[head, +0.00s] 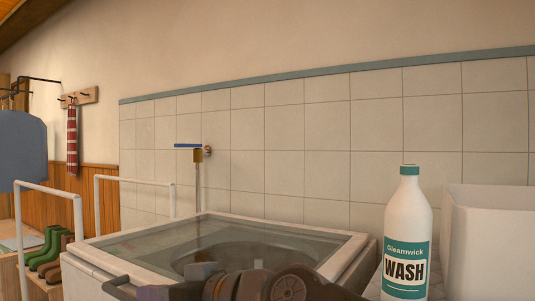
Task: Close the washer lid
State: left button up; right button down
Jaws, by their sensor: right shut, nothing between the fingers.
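The washer (88,283) is a white top-loader standing in the lower middle of the head view. Its lid (140,244) is a glass pane in a white frame, and it lies flat or nearly flat over the top. The round drum opening shows dimly through the glass. I cannot tell whether the lid is fully seated. My right gripper (116,284) is shut and empty at the washer's front edge, low in the view. My dark right arm crosses in front and hides part of the front edge. My left gripper is not in view.
A white Gleamwick wash bottle (408,228) stands to the right of the washer, beside a white bin (490,240). A tap with a blue handle (188,146) is on the tiled wall behind. White rails (135,180) and green boots (45,246) are at the left.

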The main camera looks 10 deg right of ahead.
jog(key=shift+a+f, duration=0.1)
jog(key=shift+f, duration=1.05)
jog(key=r+p, duration=0.1)
jog(key=r, duration=0.1)
jog(key=r+p, duration=0.2)
jog(key=r, duration=0.1)
jog(key=shift+w+d+r, duration=0.3)
jog(key=shift+w+d, duration=0.05)
jog(key=v, duration=1)
jog(key=shift+r+p, duration=0.3)
jog(key=shift+r, duration=0.05)
